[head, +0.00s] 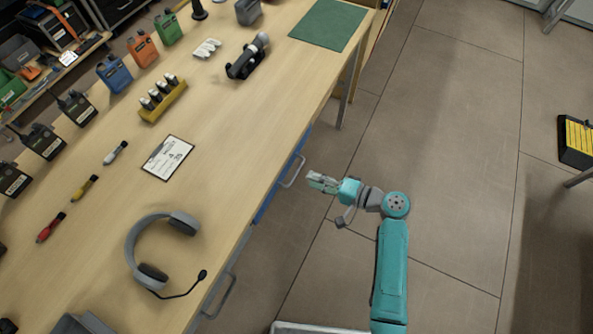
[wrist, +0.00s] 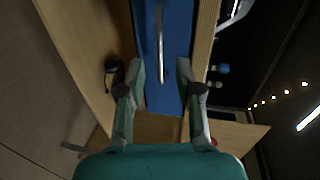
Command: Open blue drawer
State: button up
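The blue drawer (head: 267,204) is under the front edge of the wooden table, and only a thin strip of its front shows in the head view. Its silver bar handle (head: 296,171) sticks out toward my gripper (head: 312,180). In the wrist view the blue drawer front (wrist: 178,35) fills the middle, with the handle (wrist: 160,45) running up and down the picture. My gripper (wrist: 159,73) is open, its fingers on either side of the handle's line. The fingertips look apart from the handle and hold nothing. The drawer appears closed.
The table (head: 225,120) carries a headset (head: 150,255), a clipboard (head: 168,158), a battery holder (head: 162,98) and several radios. Another handle (head: 218,295) sits lower along the same front. A table leg (head: 348,90) stands beyond the drawer. The floor (head: 450,130) to the right is mostly clear.

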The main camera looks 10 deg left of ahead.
aim_at(295, 173)
jog(key=x, duration=0.7)
jog(key=shift+a, duration=0.1)
grip_shut()
